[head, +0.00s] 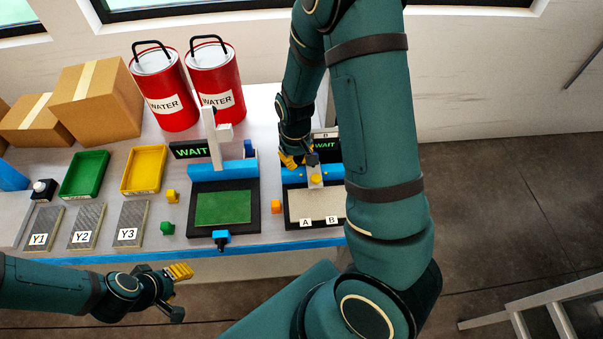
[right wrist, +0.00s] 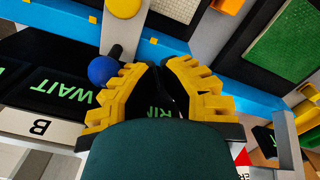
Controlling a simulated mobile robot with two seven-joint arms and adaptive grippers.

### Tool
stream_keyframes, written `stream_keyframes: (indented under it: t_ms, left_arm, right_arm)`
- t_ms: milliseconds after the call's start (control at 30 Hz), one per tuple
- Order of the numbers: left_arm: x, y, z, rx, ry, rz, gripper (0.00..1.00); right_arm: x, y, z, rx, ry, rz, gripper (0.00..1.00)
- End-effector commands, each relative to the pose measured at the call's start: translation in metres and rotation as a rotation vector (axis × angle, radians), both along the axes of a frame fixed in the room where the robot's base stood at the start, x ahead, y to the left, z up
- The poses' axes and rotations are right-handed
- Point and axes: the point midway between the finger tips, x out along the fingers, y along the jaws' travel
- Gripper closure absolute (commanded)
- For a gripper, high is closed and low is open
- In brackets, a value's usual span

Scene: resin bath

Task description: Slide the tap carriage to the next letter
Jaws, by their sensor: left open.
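The tap carriage (head: 315,180) is a light grey block with a round yellow knob, on the blue rail (head: 294,175) behind a pale framed bed. White letter plates A (head: 305,223) and B (head: 331,220) lie at the bed's front; I cannot tell exactly which one the carriage lines up with. My right gripper (head: 300,163) is low just behind the carriage. My left gripper (head: 184,292) is open and empty before the table's front edge.
A WAIT display (head: 325,145) stands behind the right bed, partly hidden by my right arm. A second station with a green bed (head: 222,207) and a tall post stands left. Red water cans (head: 215,82), trays and Y1–Y3 plates fill the table's left.

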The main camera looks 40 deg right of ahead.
Motion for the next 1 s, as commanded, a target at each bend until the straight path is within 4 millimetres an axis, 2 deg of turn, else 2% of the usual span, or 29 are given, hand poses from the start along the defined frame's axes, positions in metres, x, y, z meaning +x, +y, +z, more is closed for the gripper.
stream_keyframes:
  t_ms: [1000]
  left_arm:
    - [0.000, 0.000, -0.003, 0.000, 0.000, 0.000, 0.53]
  right_arm:
    - [-0.015, -0.024, 0.000, 0.000, 0.000, -0.002, 1.00]
